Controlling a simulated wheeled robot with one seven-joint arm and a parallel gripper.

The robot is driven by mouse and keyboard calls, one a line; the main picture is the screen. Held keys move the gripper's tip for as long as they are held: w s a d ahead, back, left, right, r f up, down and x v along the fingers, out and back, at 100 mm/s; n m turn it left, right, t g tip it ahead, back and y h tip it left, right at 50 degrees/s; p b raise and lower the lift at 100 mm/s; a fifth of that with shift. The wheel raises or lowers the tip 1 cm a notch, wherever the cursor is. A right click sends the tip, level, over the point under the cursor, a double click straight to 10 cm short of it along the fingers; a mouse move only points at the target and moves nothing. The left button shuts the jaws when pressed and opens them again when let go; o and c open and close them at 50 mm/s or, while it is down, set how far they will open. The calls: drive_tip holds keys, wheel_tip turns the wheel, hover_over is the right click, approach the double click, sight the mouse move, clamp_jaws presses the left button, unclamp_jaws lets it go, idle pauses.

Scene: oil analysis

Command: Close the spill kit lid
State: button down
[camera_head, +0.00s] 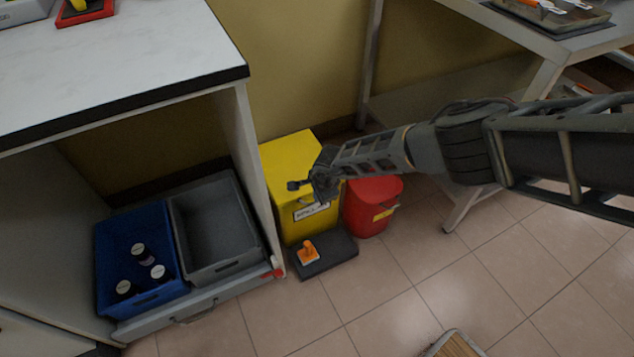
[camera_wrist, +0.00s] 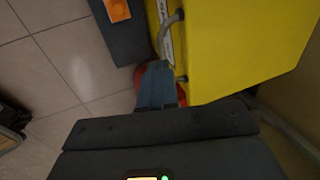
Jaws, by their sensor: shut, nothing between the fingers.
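The spill kit is a yellow box (camera_head: 290,222) with a white label on its front, standing on the floor beside the bench. Its yellow lid (camera_head: 291,150) looks flat across the top; my arm hides part of it, so I cannot tell whether a gap remains. My gripper (camera_head: 298,185) is at the box's upper front edge, shut and empty. In the wrist view my gripper's fingers (camera_wrist: 158,85) are together near the yellow lid (camera_wrist: 232,45), beside a grey handle (camera_wrist: 170,30) on its edge. I cannot tell whether they touch.
A red bin (camera_head: 372,207) stands right of the box. A dark mat (camera_head: 330,262) with an orange item (camera_head: 309,252) lies in front. A pull-out shelf holds a blue crate (camera_head: 112,250) with bottles and an empty grey crate (camera_head: 215,225). Open floor lies in front.

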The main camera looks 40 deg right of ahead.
drive_tip(key=shift+s+f+b, duration=0.15)
drive_tip(key=shift+f+b, duration=0.35)
drive_tip(key=shift+f, duration=0.75)
drive_tip(key=shift+s+f+b, duration=0.15)
drive_tip(key=shift+f+b, duration=0.3)
drive_tip(key=shift+f, duration=0.75)
